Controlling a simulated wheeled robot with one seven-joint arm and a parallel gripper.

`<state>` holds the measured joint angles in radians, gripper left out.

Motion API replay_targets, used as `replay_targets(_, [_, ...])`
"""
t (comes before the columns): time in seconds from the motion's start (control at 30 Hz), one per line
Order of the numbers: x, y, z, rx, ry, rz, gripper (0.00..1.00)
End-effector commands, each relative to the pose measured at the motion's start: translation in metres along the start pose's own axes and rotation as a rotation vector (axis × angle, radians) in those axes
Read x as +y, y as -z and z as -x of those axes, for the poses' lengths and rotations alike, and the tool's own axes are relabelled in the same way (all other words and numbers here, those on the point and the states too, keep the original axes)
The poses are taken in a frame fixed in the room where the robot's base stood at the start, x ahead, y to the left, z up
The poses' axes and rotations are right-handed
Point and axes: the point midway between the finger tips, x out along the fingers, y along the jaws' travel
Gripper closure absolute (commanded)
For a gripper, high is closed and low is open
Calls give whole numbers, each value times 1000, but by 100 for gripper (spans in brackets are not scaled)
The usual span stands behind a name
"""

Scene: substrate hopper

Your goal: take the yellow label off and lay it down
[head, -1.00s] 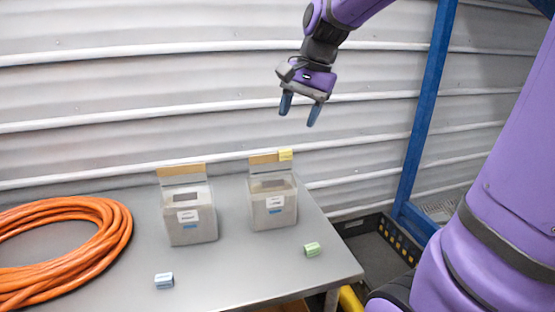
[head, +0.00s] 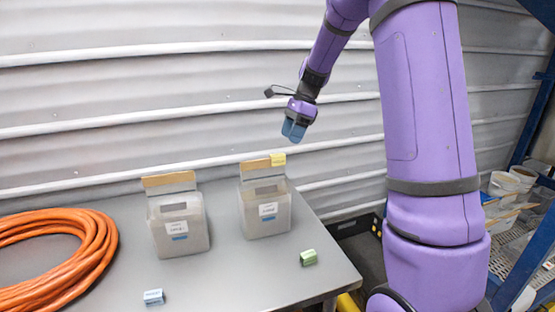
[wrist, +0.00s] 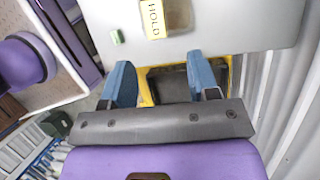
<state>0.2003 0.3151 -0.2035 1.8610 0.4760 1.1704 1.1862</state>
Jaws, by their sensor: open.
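The yellow label (head: 278,159) sits at the top right corner of the upright orange-edged board on the right hopper (head: 266,218). In the wrist view the yellow label (wrist: 153,18) reads HOLD, at the top of the picture beyond my fingertips. My gripper (head: 293,132) is above and slightly right of the label in the head view, apart from it. In the wrist view my gripper (wrist: 160,62) has its two blue fingers wide apart with nothing between them.
A similar hopper (head: 180,226) stands to the left, without a yellow label. A blue-grey block (head: 153,297) and a green block (head: 308,257) lie on the grey table (head: 235,280). An orange hose coil (head: 85,260) is at left. The corrugated wall is close behind.

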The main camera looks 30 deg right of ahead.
Motion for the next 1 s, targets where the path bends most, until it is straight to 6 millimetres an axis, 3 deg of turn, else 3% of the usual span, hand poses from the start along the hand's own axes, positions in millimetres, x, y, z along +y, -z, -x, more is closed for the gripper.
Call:
replay_targets(0.33, [1,-2,-29,0,-1,1,45])
replay_targets(0.6, [3,-7,-65,0,0,1,45])
replay_targets(0.93, [3,-6,-72,0,1,2,45])
replay_targets(0.97, [3,-6,-72,0,1,2,47])
replay_targets(1.0, [3,-6,-72,0,1,2,57])
